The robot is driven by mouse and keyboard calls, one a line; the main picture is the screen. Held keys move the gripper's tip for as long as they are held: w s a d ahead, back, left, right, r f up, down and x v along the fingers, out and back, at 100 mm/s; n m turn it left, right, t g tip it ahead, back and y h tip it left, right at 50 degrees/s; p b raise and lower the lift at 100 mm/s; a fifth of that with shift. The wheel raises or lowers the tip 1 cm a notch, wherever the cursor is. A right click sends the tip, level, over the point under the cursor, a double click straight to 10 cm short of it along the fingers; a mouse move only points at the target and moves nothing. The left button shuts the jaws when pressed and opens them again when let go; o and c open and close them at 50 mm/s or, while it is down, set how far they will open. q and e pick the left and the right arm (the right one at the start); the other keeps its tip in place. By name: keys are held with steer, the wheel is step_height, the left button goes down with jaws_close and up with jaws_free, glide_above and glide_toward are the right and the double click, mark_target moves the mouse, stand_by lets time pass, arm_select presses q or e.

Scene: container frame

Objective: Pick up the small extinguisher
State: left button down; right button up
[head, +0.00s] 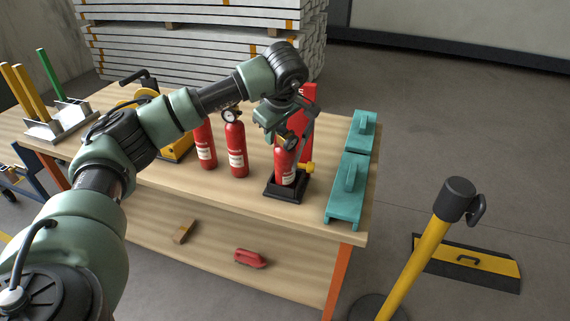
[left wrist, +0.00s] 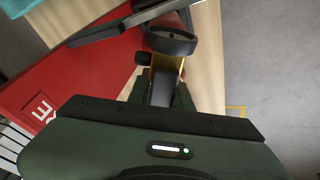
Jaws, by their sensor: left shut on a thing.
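The small red extinguisher (head: 285,166) with a white label stands upright at the black stand (head: 286,191) near the table's front right. My left gripper (head: 291,128) comes down over its top and is shut on it at the head. In the left wrist view the extinguisher's round black gauge ring (left wrist: 170,41) and part of its red body show beyond the jaws. The exact contact is partly hidden by my gripper. I cannot tell whether the extinguisher's base touches the stand. My right gripper is out of view.
Two other red extinguishers (head: 236,150) stand to the left. A red sign post (head: 307,98) is close behind my gripper. Teal metal pieces (head: 345,190) lie at the table's right end. A yellow post (head: 420,250) stands on the floor to the right. Open wood (head: 225,192) lies in front.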

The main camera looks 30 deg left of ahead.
arm_select(q)
steer(key=shift+w+r, duration=0.1)
steer(key=shift+r, duration=0.15)
